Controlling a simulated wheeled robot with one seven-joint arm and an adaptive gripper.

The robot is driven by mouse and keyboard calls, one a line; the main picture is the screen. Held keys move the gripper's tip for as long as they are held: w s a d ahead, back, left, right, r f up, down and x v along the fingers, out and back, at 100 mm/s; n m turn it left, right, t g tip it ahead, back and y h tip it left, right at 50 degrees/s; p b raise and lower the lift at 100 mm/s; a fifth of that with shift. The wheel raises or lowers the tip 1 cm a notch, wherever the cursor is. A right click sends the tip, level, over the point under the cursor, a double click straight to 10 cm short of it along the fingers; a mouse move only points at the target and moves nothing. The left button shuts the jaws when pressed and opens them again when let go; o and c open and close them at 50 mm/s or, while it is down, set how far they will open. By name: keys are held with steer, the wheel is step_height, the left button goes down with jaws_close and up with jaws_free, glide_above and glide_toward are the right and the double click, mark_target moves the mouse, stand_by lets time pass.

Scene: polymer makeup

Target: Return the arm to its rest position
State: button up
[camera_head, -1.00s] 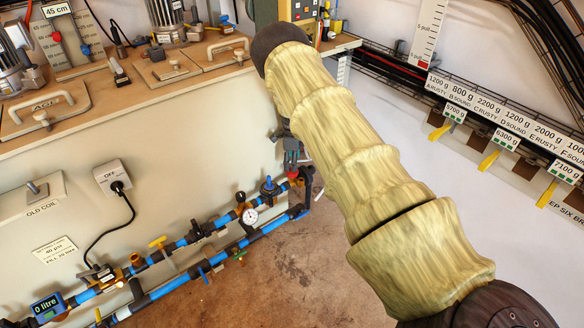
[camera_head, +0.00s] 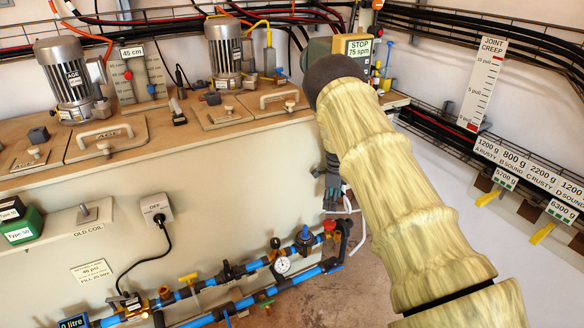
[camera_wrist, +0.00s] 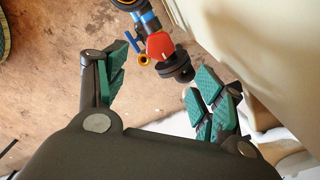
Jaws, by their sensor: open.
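My arm, in a yellow-tan sleeve (camera_head: 395,185), reaches from the lower right up to a dark elbow near the bench's right end in the head view. My gripper (camera_head: 332,188) hangs below it beside the bench's right end, partly hidden by the sleeve. In the wrist view my gripper (camera_wrist: 163,88) is open, its green-padded fingers wide apart with nothing held. Beyond the fingers are a red valve cap (camera_wrist: 160,45) and a blue pipe end, apart from the pads.
The bench (camera_head: 240,165) carries two motors (camera_head: 68,78), lidded hatches and a STOP box (camera_head: 353,46). Blue pipes with a gauge (camera_head: 283,265) run along its front. A wall rail with weight labels (camera_head: 528,165) is at right. Brown floor (camera_head: 365,285) shows between.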

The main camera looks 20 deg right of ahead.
steer(key=s+a+f+n+h, duration=0.1)
steer(key=s+a+f+n, duration=0.4)
steer(key=s, duration=0.5)
steer(key=s+a+f+n, duration=0.3)
steer(key=s+f+n, duration=0.1)
steer(key=s+f, duration=0.5)
steer(key=s+a+f+n+h, duration=0.1)
steer(key=s+a+f+n, duration=0.35)
steer(key=s, duration=0.55)
steer(key=s+a+n, duration=0.4)
steer(key=s+a, duration=0.1)
steer(key=s, duration=0.3)
steer(key=s+a+n, duration=0.3)
steer(key=s+a, duration=0.1)
steer(key=s, duration=0.3)
steer(key=s+a+r+n+y, duration=0.2)
steer(key=s+a+r+n, duration=0.25)
steer(key=s+a, duration=0.4)
step_height(320, 180, up, 20)
steer(key=s+d+p, duration=0.1)
steer(key=p, duration=2)
steer(key=shift+d+r+n, duration=0.15)
steer(key=shift+d+n, duration=0.1)
steer(key=shift+n, duration=0.15)
